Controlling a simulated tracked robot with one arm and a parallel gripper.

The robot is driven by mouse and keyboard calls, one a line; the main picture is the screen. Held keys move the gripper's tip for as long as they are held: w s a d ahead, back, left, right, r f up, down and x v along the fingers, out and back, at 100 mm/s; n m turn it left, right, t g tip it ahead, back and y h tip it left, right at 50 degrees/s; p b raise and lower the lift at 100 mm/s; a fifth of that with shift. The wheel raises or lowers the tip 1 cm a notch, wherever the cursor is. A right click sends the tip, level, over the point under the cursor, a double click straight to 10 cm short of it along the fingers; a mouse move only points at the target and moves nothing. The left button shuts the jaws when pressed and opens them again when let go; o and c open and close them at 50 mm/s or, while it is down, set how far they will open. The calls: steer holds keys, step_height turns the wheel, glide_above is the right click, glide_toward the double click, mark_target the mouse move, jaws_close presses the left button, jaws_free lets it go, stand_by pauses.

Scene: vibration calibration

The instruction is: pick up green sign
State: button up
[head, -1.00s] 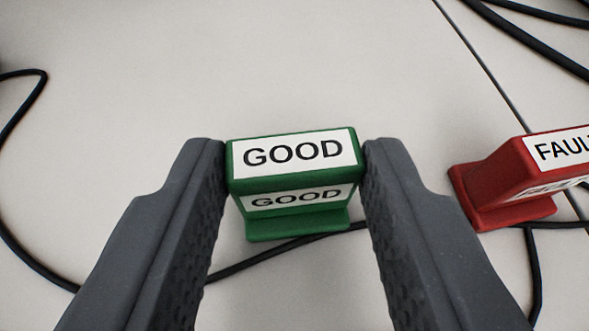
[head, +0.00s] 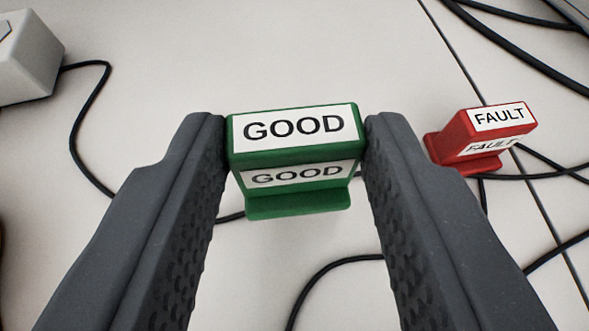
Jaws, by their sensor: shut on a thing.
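The green sign (head: 297,202) has white labels reading GOOD on its top and front face. It sits between the two dark grey fingers of my gripper (head: 296,130) in the head view. The fingertips press on its left and right ends, and my gripper is shut on it. The sign is held above the pale surface, with its foot pointing down and away from the labels. Its back side is hidden.
A red sign (head: 466,134) reading FAULT stands to the right, beyond the right finger. Black cables (head: 88,130) run over the pale surface (head: 250,50) on both sides and below the green sign. A light box (head: 28,62) is at the upper left.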

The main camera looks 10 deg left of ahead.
steer(key=s, duration=0.3)
steer(key=s+a+b, duration=0.1)
steer(key=s, duration=0.3)
steer(key=s+r, duration=0.1)
steer(key=s, duration=0.2)
steer(key=shift+s+a, duration=0.15)
steer(key=shift+a, duration=0.1)
steer(key=shift+f+b, duration=0.2)
steer(key=shift+b, duration=0.5)
steer(key=b, duration=0.3)
steer(key=shift+s, duration=0.4)
steer(key=b, duration=0.2)
steer(key=s+b, duration=0.1)
steer(key=b, duration=0.1)
steer(key=shift+s+a+r, duration=0.2)
steer(key=shift+s, duration=0.05)
